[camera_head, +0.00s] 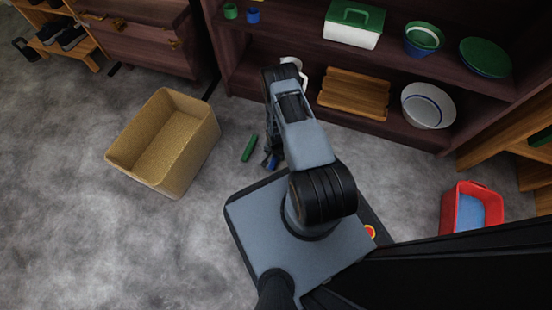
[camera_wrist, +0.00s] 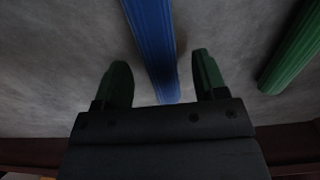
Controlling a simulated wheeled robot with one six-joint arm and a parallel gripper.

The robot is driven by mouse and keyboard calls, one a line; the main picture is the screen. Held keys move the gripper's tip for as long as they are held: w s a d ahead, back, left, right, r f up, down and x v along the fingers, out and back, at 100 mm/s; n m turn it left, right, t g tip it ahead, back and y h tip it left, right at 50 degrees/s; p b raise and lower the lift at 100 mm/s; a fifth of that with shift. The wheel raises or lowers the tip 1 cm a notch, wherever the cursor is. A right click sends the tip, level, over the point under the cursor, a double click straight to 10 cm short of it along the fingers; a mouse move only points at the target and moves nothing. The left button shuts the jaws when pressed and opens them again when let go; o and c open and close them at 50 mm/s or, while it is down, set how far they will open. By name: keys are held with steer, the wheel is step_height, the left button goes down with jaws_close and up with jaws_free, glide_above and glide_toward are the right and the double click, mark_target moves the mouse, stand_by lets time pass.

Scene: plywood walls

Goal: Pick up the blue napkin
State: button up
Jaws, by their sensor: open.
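The blue napkin (camera_wrist: 150,40) is a long ribbed roll on the grey floor. In the wrist view it runs from the top edge down between my gripper's two fingers. My gripper (camera_wrist: 162,65) is open, with one finger on each side of the napkin and a visible gap to each. In the head view a small part of the blue napkin (camera_head: 273,162) shows beside my gripper; my arm hides the rest.
A green roll (camera_head: 249,148) lies on the floor close by, also in the wrist view (camera_wrist: 292,48). An open tan box (camera_head: 192,163) stands to the left. A dark shelf (camera_head: 300,118) with dishes is behind. A red bin (camera_head: 450,213) is at right.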

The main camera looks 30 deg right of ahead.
steer(key=shift+f, duration=0.7)
steer(key=c, duration=1.1)
steer(key=shift+o, duration=0.5)
